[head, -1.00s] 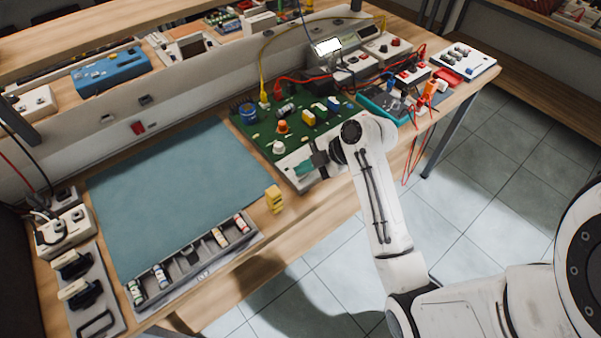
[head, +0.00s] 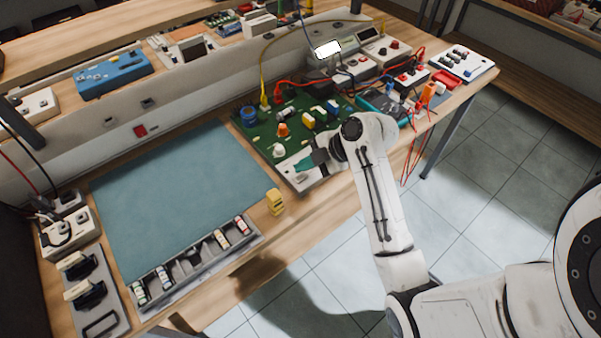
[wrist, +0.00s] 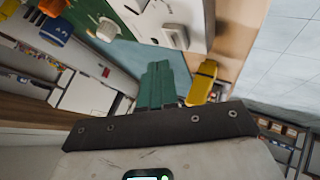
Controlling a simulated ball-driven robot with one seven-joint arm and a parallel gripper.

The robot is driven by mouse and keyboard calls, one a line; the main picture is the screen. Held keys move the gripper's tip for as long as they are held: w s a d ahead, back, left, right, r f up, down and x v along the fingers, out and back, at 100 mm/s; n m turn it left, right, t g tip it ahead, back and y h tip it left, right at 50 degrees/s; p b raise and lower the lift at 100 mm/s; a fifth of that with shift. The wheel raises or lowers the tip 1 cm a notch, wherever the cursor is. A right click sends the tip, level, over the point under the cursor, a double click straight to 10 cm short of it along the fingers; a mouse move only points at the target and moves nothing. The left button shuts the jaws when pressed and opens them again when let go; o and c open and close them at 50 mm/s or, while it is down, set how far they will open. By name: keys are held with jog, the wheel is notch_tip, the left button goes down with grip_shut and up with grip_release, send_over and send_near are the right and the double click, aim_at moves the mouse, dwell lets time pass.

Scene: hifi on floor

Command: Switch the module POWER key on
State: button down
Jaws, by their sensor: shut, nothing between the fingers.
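The green module board (head: 262,135) lies on the bench, with a pale panel at its near edge (head: 301,181). In the wrist view the pale panel (wrist: 196,14) carries a light raised key (wrist: 175,37), likely the POWER key; its label and on/off position cannot be read. A white knob (wrist: 107,29) is beside it on the green part. My gripper (head: 301,168) is over the pale panel in the head view. Its green fingers are together and empty in the wrist view (wrist: 157,68), close to the key. Contact with the key cannot be told.
A yellow object (head: 275,201) stands near the bench's front edge, beside my fingers in the wrist view (wrist: 202,82). A grey tray (head: 196,265) holds several small cylinders. The blue-green mat (head: 170,190) is clear. Red leads (head: 410,160) hang off the bench at right.

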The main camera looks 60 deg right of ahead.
aim_at(304, 177)
notch_tip(304, 177, up, 5)
jog(key=p, duration=0.3)
jog(key=shift+f, duration=0.2)
